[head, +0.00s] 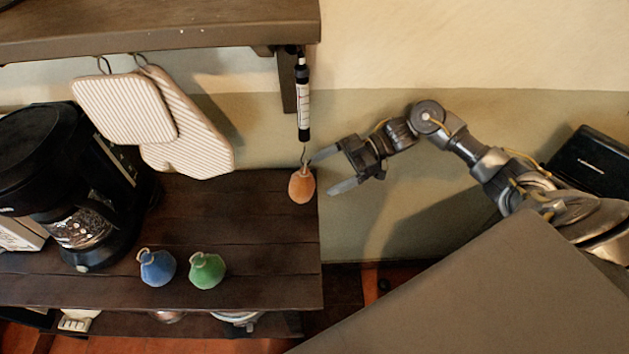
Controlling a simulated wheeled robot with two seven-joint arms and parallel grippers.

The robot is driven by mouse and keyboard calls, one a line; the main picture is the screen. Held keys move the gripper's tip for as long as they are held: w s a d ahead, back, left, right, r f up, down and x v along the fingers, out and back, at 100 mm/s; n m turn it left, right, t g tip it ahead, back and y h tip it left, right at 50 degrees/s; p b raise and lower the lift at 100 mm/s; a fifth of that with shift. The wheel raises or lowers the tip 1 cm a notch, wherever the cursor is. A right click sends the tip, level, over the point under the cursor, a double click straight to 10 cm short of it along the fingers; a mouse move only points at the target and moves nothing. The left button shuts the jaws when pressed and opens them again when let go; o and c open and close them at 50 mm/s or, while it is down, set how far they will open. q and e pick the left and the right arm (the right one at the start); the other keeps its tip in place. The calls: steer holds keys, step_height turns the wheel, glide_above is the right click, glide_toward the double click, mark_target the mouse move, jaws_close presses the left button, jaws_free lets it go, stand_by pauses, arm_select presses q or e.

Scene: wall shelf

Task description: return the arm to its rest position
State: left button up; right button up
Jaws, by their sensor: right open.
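My right gripper (332,171) is open and empty, its arm coming in from the right. Its two fingers point left, just right of an orange weight (301,187). The orange weight hangs from the hook of a spring scale (304,100), which hangs from the end of the upper shelf. The upper fingertip is close to the hook; I cannot tell whether they touch. A blue weight (157,268) and a green weight (207,270) stand upright on the dark wooden shelf below. My left gripper is not in view.
A black coffee maker (75,185) stands on the left of the dark wooden shelf (250,225). A striped pot holder (125,108) and oven mitt (190,135) hang under the upper shelf (160,30). A dark box (597,160) is at far right. The wall right of the shelf is bare.

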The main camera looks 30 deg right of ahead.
steer(key=b+v, duration=0.1)
steer(key=v, duration=0.5)
steer(key=shift+b, duration=0.35)
steer(key=shift+r, duration=0.1)
